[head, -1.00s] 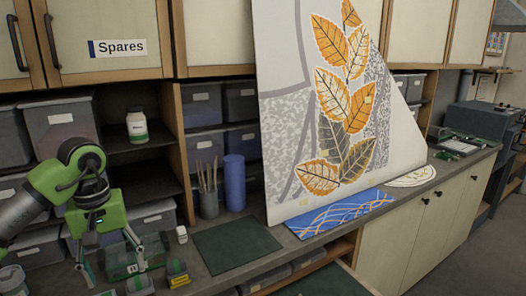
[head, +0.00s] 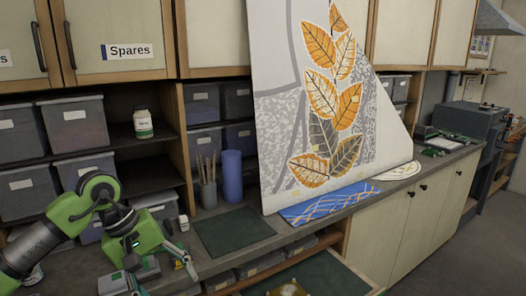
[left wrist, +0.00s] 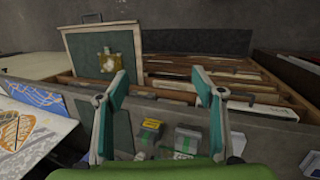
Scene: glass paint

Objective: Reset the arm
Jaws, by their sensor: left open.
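My left arm, green and grey, comes in from the lower left in the head view. Its gripper (head: 160,274) is above the near left part of the grey worktop (head: 262,242), with its fingers spread. In the left wrist view the two teal-tipped fingers (left wrist: 158,80) stand wide apart with nothing between them. Small boxes, one with a yellow label (left wrist: 149,134), lie on the worktop below the fingers. My right gripper is not in view.
An open drawer (left wrist: 228,76) with wooden dividers lies beyond the fingers; a green panel (left wrist: 82,48) there carries a brass-coloured piece (left wrist: 108,61). A blue cylinder (head: 232,177), a brush pot (head: 208,193) and a dark green mat (head: 232,230) are on the worktop.

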